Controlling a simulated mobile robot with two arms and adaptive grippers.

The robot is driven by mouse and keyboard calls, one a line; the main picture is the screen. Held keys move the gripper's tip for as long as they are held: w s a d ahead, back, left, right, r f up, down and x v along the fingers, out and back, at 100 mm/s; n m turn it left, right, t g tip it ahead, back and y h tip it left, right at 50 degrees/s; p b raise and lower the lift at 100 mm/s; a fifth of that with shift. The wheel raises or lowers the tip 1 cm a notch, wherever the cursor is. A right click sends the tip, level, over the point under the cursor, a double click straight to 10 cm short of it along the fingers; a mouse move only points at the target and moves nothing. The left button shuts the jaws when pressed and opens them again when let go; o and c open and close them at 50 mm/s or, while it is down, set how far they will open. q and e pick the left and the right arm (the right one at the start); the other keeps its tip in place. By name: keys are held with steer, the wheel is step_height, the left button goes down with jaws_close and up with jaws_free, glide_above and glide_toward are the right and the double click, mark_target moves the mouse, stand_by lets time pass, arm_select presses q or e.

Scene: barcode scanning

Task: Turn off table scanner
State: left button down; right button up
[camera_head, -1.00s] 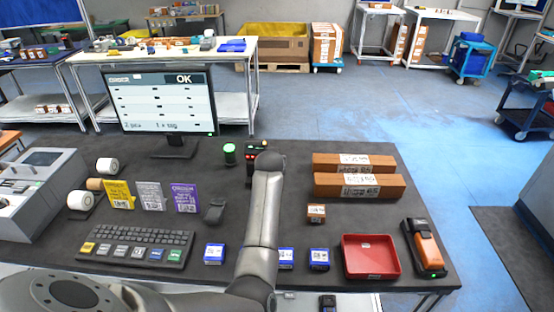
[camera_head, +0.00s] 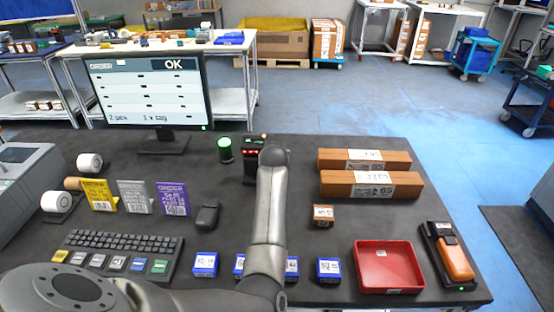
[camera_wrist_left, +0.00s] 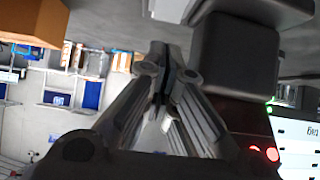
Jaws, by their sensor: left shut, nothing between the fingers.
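The table scanner (camera_head: 250,165) is a dark upright device with a row of red lights, standing at the back middle of the table. A small green light shows near its top. My left arm stands in front of it and covers its right part; my left gripper is hidden behind the arm in the head view. In the left wrist view, the left gripper (camera_wrist_left: 160,52) is shut and empty. A dark block, apparently part of the scanner (camera_wrist_left: 236,55), is close to the right of the fingertips, with red lights below it. I cannot tell whether they touch. My right gripper is not in view.
A green-lit cylinder (camera_head: 224,150) stands left of the scanner. The monitor (camera_head: 150,92) shows OK. Long cardboard boxes (camera_head: 370,184), a red tray (camera_head: 388,268) and an orange handheld device (camera_head: 455,258) are at the right. Several small blue boxes (camera_head: 328,269) line the front.

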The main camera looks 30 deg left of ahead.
arm_select(q)
steer(key=shift+s+d+f+b, duration=0.1)
steer(key=shift+s+f+b, duration=0.05)
steer(key=shift+f+b, duration=0.35)
steer(key=shift+s+d+f+b, duration=0.1)
steer(key=shift+s+f+b, duration=0.05)
steer(key=shift+f+b, duration=0.35)
steer(key=shift+f, duration=0.1)
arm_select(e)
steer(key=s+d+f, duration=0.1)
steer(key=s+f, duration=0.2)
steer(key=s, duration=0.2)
arm_select(q)
steer(key=shift+w+a+f, duration=0.1)
steer(key=shift+w+a, duration=0.05)
steer(key=shift+w, duration=0.05)
steer(key=shift+p, duration=0.35)
steer(key=g+p, duration=0.1)
steer(key=p, duration=0.1)
steer(key=g+h+p, duration=0.1)
steer(key=p, duration=0.2)
steer(key=shift+w+a+f, duration=0.15)
steer(key=shift+w, duration=0.05)
steer(key=shift+f, duration=0.25)
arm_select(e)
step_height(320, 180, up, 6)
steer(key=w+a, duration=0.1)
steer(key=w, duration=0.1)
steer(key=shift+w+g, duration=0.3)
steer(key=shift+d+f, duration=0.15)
